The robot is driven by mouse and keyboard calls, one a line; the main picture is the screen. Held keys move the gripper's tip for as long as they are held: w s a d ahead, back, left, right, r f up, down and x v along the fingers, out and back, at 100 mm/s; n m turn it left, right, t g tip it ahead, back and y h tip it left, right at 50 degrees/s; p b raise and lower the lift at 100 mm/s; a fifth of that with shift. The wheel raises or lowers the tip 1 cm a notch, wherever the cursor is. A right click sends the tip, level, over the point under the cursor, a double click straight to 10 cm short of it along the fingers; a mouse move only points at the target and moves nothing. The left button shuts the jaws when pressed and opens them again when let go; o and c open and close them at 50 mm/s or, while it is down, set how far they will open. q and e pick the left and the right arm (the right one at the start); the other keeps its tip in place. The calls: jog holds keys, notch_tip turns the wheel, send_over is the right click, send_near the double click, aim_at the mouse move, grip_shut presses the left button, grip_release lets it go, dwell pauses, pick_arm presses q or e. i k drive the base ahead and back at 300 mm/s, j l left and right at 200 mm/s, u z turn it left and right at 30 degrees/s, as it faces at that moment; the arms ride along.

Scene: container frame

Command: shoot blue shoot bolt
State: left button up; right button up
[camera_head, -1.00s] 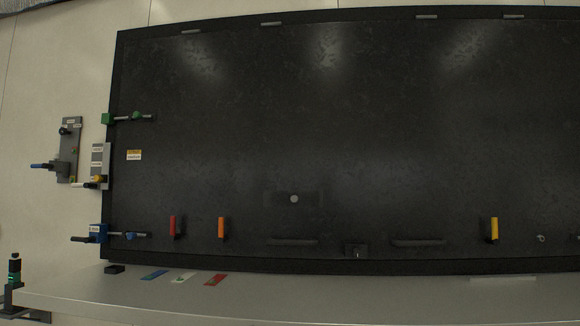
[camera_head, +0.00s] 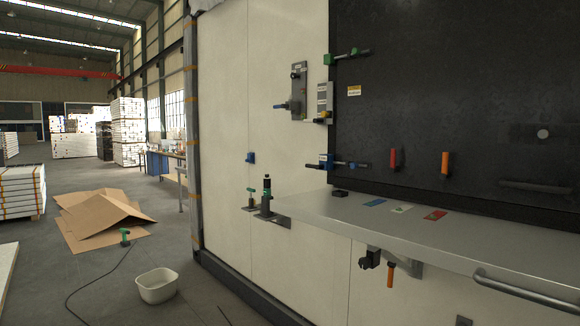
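The blue shoot bolt (camera_head: 326,161) is mounted at the lower left edge of the black panel (camera_head: 440,90), just above the grey shelf. A similar green shoot bolt (camera_head: 329,60) is higher up on the same edge. Neither of my grippers is in view.
The grey shelf (camera_head: 450,235) juts out below the panel, with a rail (camera_head: 525,290) at its front. A white tub (camera_head: 156,285) and brown cardboard (camera_head: 100,215) lie on the floor at left. Open floor lies between the tub and the wall.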

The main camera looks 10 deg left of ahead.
aim_at(353, 166)
jog(key=i+j, duration=1.25)
jog(key=j, duration=0.15)
